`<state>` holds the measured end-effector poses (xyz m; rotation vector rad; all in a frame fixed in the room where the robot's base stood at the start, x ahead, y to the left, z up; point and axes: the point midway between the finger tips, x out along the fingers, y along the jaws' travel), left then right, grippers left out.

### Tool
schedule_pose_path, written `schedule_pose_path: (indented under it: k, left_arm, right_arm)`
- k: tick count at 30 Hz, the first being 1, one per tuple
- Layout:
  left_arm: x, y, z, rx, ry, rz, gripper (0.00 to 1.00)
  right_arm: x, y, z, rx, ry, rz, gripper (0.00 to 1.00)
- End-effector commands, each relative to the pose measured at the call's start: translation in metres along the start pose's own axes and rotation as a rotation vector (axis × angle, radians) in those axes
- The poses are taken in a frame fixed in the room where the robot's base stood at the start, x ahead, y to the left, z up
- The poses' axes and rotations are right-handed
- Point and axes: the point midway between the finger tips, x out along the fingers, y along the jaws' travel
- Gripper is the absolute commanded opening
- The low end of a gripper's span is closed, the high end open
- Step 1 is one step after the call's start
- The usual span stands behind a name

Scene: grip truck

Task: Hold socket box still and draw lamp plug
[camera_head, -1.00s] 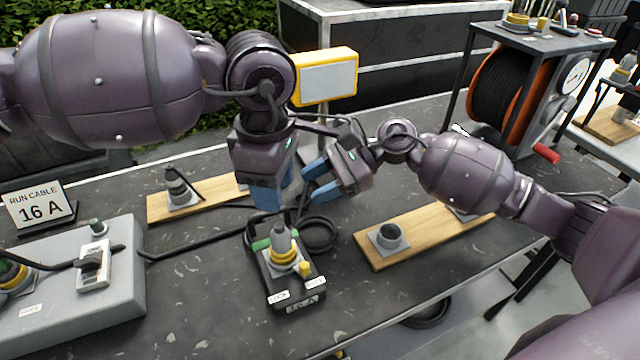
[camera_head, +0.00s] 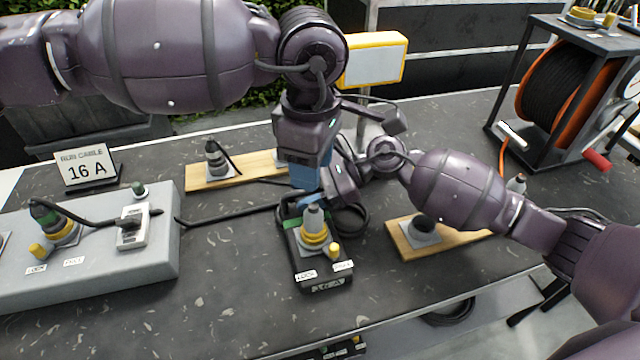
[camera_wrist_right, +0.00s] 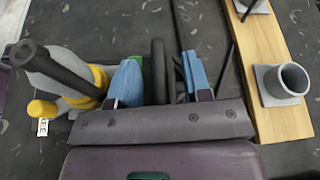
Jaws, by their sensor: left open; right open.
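The black socket box (camera_head: 322,276), labelled 16 A, stands mid-table. A grey plug (camera_head: 313,216) with a yellow ring sits upright in it. A yellow knob (camera_head: 333,251) is beside the ring. My left gripper (camera_head: 308,180) points down just behind the box; its jaw gap is not visible there. My right gripper (camera_head: 308,203) is low at the box's back right, partly hidden by its own wrist. In the right wrist view its blue fingers (camera_wrist_right: 160,82) are open, with a black cable-like part (camera_wrist_right: 158,68) between them. The plug (camera_wrist_right: 62,82) is left of them. Contact is unclear.
A grey panel (camera_head: 90,262) with another plug and a switch stands at left, near a 16 A sign (camera_head: 86,165). Wooden boards lie behind left (camera_head: 200,182) and right (camera_head: 410,250). A cable reel (camera_head: 560,95) stands at back right. The front table is clear.

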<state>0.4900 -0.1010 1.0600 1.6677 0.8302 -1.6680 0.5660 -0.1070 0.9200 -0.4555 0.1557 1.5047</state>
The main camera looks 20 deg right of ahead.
Motion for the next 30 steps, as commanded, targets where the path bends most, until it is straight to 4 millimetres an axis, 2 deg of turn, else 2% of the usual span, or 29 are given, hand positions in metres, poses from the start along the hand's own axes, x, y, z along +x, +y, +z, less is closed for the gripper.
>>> schedule_pose_path:
  k: [11, 18, 20, 30]
  left_arm:
    - [-0.0001, 0.0000, 0.0000, 0.000, 0.000, 0.000, 0.43]
    - [-0.0001, 0.0000, 0.0000, 0.000, 0.000, 0.000, 0.43]
    - [-0.0001, 0.0000, 0.0001, 0.000, 0.000, 0.000, 0.43]
    - [-0.0001, 0.0000, 0.0000, 0.000, 0.000, 0.000, 0.43]
  right_arm:
    - [0.0039, -0.0004, 0.0003, -0.001, 0.000, -0.001, 0.45]
    - [0.0037, -0.0004, 0.0002, -0.001, 0.000, -0.001, 0.08]
    - [0.0037, -0.0004, 0.0002, -0.001, 0.000, -0.001, 0.00]
    - [0.0035, -0.0006, 0.0003, -0.002, 0.001, -0.002, 0.00]
